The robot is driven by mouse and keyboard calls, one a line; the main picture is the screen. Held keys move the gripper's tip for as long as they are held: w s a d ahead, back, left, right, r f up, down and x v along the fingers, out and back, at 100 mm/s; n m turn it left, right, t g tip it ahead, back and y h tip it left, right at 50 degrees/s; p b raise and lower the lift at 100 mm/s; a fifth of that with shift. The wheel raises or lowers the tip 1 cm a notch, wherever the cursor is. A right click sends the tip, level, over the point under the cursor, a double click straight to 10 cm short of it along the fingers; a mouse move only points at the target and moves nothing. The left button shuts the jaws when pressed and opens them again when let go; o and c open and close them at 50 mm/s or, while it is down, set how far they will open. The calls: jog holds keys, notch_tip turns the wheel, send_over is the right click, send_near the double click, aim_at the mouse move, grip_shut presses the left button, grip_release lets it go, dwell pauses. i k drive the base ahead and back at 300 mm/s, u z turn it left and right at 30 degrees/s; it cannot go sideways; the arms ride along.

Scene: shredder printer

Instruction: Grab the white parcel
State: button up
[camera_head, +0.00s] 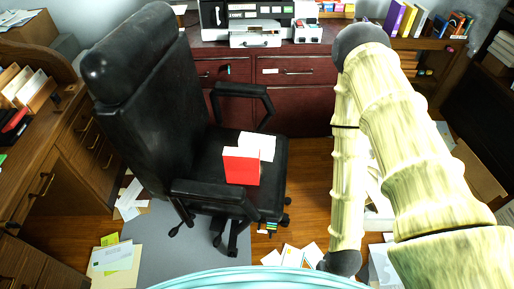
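A white parcel (260,143), box-shaped, sits on the seat of the black office chair (140,95). A red box (241,166) stands in front of it and hides its lower left part. I cannot tell whether the two boxes touch. My arm, pale with ringed segments and dark joints, rises on the right and folds back down, to the right of the chair and apart from the parcel. I cannot make out my gripper's fingers in this view.
The chair's armrest (243,92) stands beside the boxes at the back. A dark red desk (290,100) with a printer (255,34) is behind. A wooden desk (75,150) stands at left. Papers (292,256) litter the floor. Some wooden floor (312,190) is bare right of the chair.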

aim_at(266, 143)
jog(key=z, duration=1.35)
jog(key=i, duration=0.45)
jog(key=u, duration=1.1)
